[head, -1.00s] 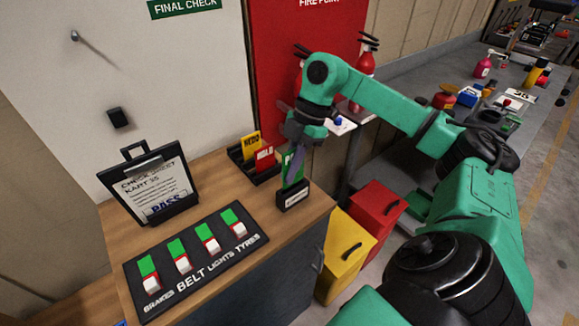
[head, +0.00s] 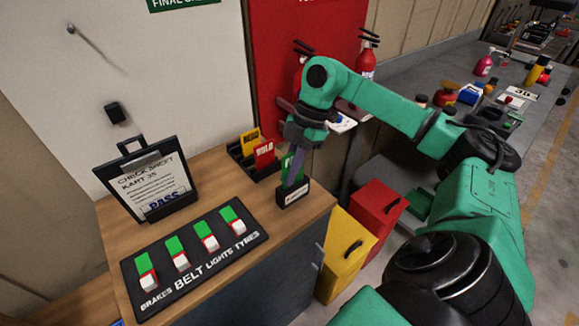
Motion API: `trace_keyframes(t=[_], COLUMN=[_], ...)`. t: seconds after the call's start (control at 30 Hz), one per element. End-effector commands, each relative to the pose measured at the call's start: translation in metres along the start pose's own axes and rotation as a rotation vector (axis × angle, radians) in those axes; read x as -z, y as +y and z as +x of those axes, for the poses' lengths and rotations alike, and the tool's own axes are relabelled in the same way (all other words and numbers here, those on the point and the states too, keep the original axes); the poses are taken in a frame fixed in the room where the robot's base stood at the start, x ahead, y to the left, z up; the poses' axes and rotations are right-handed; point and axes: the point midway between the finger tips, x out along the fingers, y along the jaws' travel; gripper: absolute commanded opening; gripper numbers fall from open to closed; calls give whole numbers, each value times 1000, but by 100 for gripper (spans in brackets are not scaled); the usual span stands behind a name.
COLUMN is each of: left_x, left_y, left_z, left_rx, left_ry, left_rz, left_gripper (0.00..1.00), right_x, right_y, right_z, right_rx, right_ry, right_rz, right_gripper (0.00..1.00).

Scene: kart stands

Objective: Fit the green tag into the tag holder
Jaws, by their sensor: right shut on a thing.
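The green tag (head: 286,164) stands upright at the right end of the wooden counter, partly hidden behind my gripper finger. Its lower edge meets the top of the small black tag holder (head: 293,196), which has a white label on its front. I cannot tell how deep the tag sits in the slot. My right gripper (head: 296,172) points down from above and is shut on the green tag, its fingers close over the holder. My left gripper is not in view.
A black rack (head: 262,170) with a yellow tag (head: 250,141) and a red tag (head: 264,153) stands just behind. A switch board (head: 190,262) and a clipboard (head: 150,183) are to the left. Yellow (head: 343,262) and red (head: 375,219) bins stand right of the counter.

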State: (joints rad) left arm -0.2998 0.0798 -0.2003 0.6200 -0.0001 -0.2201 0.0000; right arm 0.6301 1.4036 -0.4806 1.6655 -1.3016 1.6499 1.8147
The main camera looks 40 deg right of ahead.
Motion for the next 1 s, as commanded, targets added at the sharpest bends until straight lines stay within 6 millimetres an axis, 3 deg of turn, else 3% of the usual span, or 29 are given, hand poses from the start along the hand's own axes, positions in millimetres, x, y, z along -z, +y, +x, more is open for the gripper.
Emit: trace_keyframes(t=[0.53, 0.6, 0.63, 1.0], left_x=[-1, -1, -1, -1], left_y=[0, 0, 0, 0], left_z=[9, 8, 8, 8], left_rx=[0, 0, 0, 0], left_ry=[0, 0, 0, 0], left_rz=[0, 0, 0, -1], left_gripper=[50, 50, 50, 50], right_x=[-6, -5, -5, -5], right_y=[0, 0, 0, -1], right_z=[14, 13, 13, 14], right_rx=[0, 0, 1, 4], right_ry=[0, 0, 0, -1], right_rz=[0, 0, 0, 0], right_gripper=[0, 33, 42, 42])
